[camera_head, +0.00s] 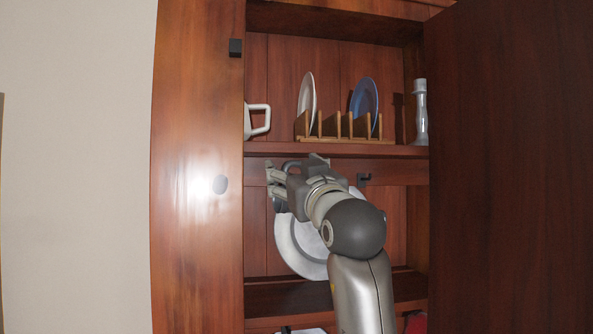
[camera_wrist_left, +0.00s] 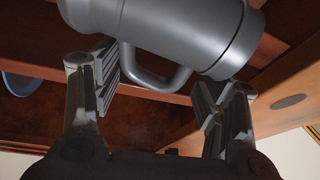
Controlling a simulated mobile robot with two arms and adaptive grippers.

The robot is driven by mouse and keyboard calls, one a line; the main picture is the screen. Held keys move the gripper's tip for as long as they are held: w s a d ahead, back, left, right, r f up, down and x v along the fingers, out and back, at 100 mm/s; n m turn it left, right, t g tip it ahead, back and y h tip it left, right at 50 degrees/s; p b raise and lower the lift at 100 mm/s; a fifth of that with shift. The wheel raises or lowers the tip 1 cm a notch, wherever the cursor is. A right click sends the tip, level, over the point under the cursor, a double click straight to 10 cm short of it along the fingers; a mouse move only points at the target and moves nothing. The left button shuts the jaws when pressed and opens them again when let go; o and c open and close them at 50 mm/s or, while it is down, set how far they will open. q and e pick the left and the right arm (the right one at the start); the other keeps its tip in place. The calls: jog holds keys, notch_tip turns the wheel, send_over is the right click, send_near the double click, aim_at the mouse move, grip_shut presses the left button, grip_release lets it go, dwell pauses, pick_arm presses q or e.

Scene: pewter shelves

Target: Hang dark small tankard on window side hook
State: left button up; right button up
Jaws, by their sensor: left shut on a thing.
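The tankard (camera_wrist_left: 185,30) is a grey metal mug lying across the top of the left wrist view. Its handle (camera_wrist_left: 150,82) hangs between the two fingers of my left gripper (camera_wrist_left: 160,85). The fingers stand wide apart, one near each end of the mug, and are shut on it. In the head view my left gripper (camera_head: 277,182) is just below the upper shelf, at the cabinet's left, and mostly hides the tankard. A dark hook (camera_head: 363,179) shows under that shelf to the right of the gripper. Another hook cannot be made out. My right gripper is not in view.
A large pale plate (camera_head: 290,249) stands behind my arm. On the upper shelf (camera_head: 340,151) are a wooden rack (camera_head: 345,139) with a white plate (camera_head: 307,98) and a blue plate (camera_head: 364,98), a white mug (camera_head: 256,120) and a grey cylinder (camera_head: 421,112). An open door (camera_head: 510,180) bounds the right.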

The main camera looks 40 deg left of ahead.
pick_arm(q)
jog(key=shift+w+r, duration=0.15)
jog(key=shift+r, duration=0.05)
grip_shut()
jog(key=shift+w+d+r, duration=0.1)
jog(key=shift+w+r, duration=0.05)
jog(key=shift+w+a+p, duration=0.25)
jog(key=shift+w+p, duration=0.15)
jog(key=shift+w, duration=0.05)
jog(key=w+a, duration=0.1)
jog(key=w+a+f, duration=0.1)
jog(key=a, duration=0.1)
jog(key=w+a+f, duration=0.1)
jog(key=a, duration=0.1)
jog(key=shift+w+p, duration=0.1)
jog(key=shift+p, duration=0.2)
